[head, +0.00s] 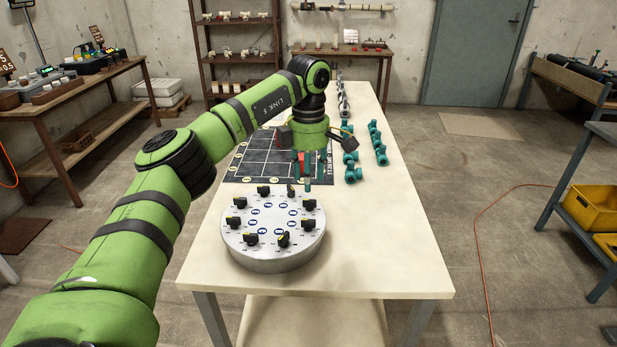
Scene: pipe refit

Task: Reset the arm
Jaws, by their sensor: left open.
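My left arm comes in from the left and reaches over the table. My left gripper (315,170) points down over the right edge of the dark grid mat (240,178), its fingers apart. I cannot tell whether anything lies between them. Teal pipe fittings (379,142) stand in a row on the table to the right of the gripper, and another teal fitting (353,174) lies close beside it. My right gripper is not in view.
The cream table (370,260) carries a round grey dial panel (272,230) with black knobs near the front. The table's right front is clear. Shelves (238,50) stand behind, a side bench (75,105) at left and yellow bins (592,208) at right.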

